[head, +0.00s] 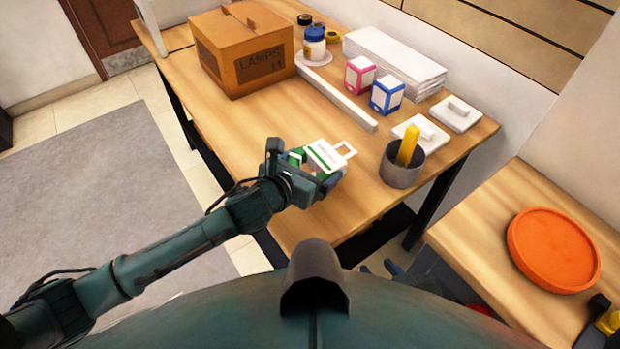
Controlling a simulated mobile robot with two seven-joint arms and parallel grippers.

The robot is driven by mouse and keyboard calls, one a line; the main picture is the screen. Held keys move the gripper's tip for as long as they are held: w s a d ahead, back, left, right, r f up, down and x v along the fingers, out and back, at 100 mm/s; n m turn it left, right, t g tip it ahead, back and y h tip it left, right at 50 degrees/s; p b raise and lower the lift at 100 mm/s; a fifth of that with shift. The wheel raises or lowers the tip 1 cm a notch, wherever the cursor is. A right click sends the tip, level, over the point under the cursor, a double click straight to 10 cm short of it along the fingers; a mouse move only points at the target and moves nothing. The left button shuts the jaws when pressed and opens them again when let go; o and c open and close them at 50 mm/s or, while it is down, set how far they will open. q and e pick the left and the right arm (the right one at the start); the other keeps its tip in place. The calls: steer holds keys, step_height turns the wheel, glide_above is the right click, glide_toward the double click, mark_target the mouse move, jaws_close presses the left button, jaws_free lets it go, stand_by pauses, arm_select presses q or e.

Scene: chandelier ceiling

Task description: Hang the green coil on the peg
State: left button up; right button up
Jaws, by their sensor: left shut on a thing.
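My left gripper (298,165) is over the near edge of the wooden table (240,130). It is shut on a white-and-green pack (326,157) with a white loop-shaped tab at its far right end. Part of the pack is hidden by the gripper. I cannot make out a green coil as such, and no peg can be picked out. What looks like part of my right gripper (396,270) shows low, in the dark gap beside the table; its fingers are not clear.
An orange disc (553,249) lies on the right-hand surface.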

arm_select(q)
steer(key=shift+f, duration=1.8)
steer(key=shift+f, duration=0.1)
steer(key=shift+f, duration=0.1)
steer(key=o, duration=0.8)
steer(key=shift+o, duration=0.2)
